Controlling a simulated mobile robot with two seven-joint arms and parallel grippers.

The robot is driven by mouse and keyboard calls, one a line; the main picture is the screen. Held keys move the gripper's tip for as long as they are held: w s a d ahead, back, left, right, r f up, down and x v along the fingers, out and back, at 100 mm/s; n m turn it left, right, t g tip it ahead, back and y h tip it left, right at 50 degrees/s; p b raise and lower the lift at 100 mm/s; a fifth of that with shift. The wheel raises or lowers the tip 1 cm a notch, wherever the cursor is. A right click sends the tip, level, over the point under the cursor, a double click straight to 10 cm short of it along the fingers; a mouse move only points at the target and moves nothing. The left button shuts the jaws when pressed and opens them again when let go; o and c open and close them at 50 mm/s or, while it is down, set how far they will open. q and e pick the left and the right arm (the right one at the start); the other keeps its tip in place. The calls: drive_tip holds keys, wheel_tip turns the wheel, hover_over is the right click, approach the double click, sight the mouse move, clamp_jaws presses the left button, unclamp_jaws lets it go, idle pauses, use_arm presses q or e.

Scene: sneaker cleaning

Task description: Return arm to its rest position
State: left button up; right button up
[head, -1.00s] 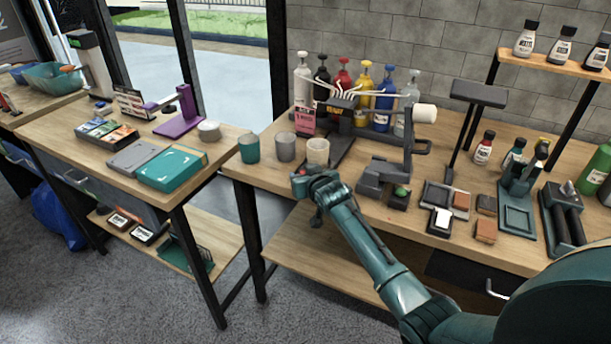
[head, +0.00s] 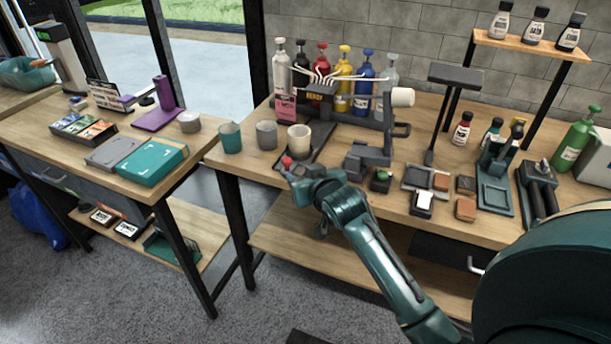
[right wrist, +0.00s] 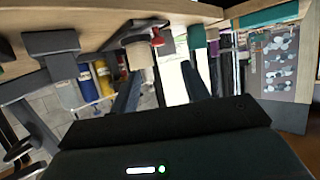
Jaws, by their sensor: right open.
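My right arm (head: 375,250) reaches in from the lower right in the head view. Its gripper (head: 308,182) is at the front edge of the workbench (head: 235,165), just in front of the cream cup (head: 299,138). Its fingertips are hard to make out there. In the right wrist view the gripper (right wrist: 160,82) shows two dark fingers apart, with nothing between them. That view appears upside down, with the bench surface along the top. My left gripper is not in view.
Cups, several pump bottles (head: 362,85) and a dark stand (head: 368,158) crowd the bench behind the gripper. A red-topped item (head: 287,160) is at the bench edge close by.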

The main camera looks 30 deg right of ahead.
drive_tip(key=shift+s+r, duration=0.1)
drive_tip(key=shift+s, duration=0.15)
idle(0.3)
drive_tip(key=s+a+f+n+g+y, duration=0.1)
drive_tip(key=s+a+f, duration=0.3)
drive_tip(key=s, duration=0.4)
drive_tip(key=s+a+f+n+g+y, duration=0.1)
drive_tip(key=s+a+f+y, duration=0.1)
drive_tip(key=s+a+f, duration=0.2)
drive_tip(key=s+a+f+n+y, duration=0.1)
drive_tip(key=s+a+f, duration=0.3)
drive_tip(key=s, duration=0.9)
wheel_tip(320, 180, down, 3)
drive_tip(key=shift+a+f+n+g, duration=0.15)
drive_tip(key=shift+f+n+g, duration=0.05)
drive_tip(key=shift+n+g, duration=0.2)
